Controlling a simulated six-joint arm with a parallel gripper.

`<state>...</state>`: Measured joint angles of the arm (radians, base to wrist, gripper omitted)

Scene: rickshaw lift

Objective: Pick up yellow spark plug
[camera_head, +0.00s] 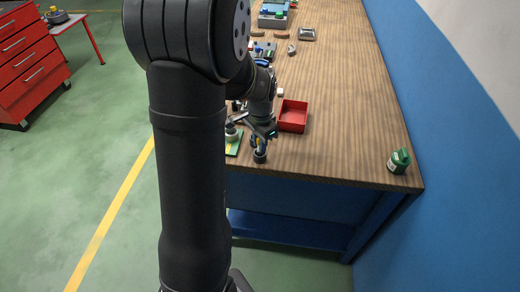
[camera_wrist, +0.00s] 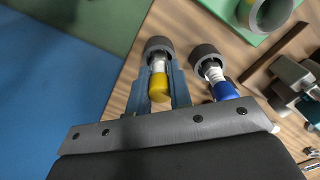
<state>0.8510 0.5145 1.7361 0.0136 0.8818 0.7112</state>
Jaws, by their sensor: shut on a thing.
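The yellow spark plug (camera_wrist: 160,88) shows in the wrist view between the two blue-grey fingers of my gripper (camera_wrist: 159,76). The fingers are shut on it. Its pale middle leads into a dark grey round holder (camera_wrist: 158,45) at its far end; I cannot tell whether it is seated in it. In the head view my gripper (camera_head: 261,138) is low at the table's near left edge, just above a dark round piece (camera_head: 260,157). The plug is mostly hidden there.
A blue spark plug (camera_wrist: 226,91) with a dark holder is close to the right of my gripper. A green plate (camera_wrist: 225,12) carries a grey ring (camera_wrist: 268,12). Metal parts (camera_wrist: 295,78) lie at right. A red tray (camera_head: 293,116) and a green bottle (camera_head: 399,161) stand on the wooden table (camera_head: 345,140).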

